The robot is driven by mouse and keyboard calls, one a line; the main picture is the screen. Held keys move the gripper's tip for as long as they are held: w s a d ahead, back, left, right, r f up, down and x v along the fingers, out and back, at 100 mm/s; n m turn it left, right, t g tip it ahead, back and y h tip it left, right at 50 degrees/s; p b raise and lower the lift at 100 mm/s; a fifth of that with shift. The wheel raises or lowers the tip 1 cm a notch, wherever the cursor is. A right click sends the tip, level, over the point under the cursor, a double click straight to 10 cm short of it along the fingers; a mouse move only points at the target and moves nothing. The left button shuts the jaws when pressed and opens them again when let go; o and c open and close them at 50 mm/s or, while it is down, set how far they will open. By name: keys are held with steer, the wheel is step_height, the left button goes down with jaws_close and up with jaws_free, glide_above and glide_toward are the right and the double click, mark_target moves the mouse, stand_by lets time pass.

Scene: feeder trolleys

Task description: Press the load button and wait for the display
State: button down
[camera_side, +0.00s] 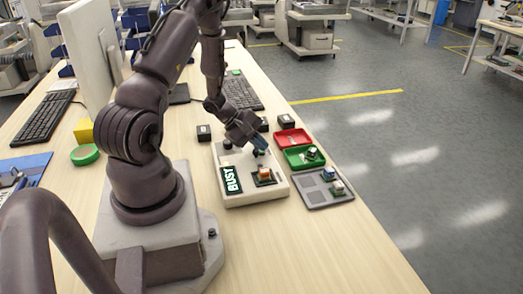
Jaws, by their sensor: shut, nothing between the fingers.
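A white control box (240,200) lies on the table in front of my arm. Its dark display (231,179) shows BUSY in light letters. A small orange block (265,173) sits on a dark square on the box. My gripper (261,146) is shut and empty over the back right part of the box. Its tips are at or just above a small dark part there; the tips hide most of it, so I cannot tell whether they touch it or whether it is the load button. A black knob (227,144) stands at the box's back left.
Right of the box are a red tray (291,138), a green tray (292,157) and a grey tray (315,199) holding small pieces. The front table is clear.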

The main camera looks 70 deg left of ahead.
steer(key=shift+r, duration=0.1)
stand_by(0.3)
steer(key=shift+r, duration=0.7)
steer(key=shift+r, duration=2.5)
